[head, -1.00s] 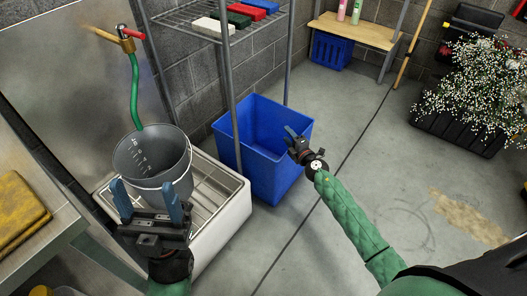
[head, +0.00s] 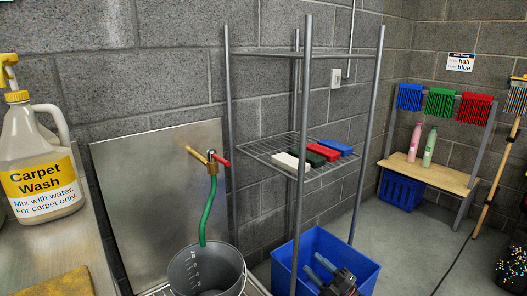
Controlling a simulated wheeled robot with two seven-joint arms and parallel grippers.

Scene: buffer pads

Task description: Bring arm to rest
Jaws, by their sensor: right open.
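The buffer pads lie in a row on the wire shelf (head: 262,147): a white pad (head: 292,162), a dark green pad (head: 306,156), a red pad (head: 321,152) and a blue pad (head: 336,147). My right gripper (head: 318,268) shows at the bottom edge, in front of the blue bin (head: 345,257) in the picture. It is open and I see nothing between its fingers. Its arm is cut off by the lower edge. My left gripper is out of view.
A grey bucket (head: 207,275) stands under the tap (head: 212,160), with the green hose (head: 206,215) reaching into it. A Carpet Wash jug (head: 38,150) stands on the left counter. A wooden bench (head: 430,177) with bottles stands at the back right. Floor (head: 410,250) is clear before it.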

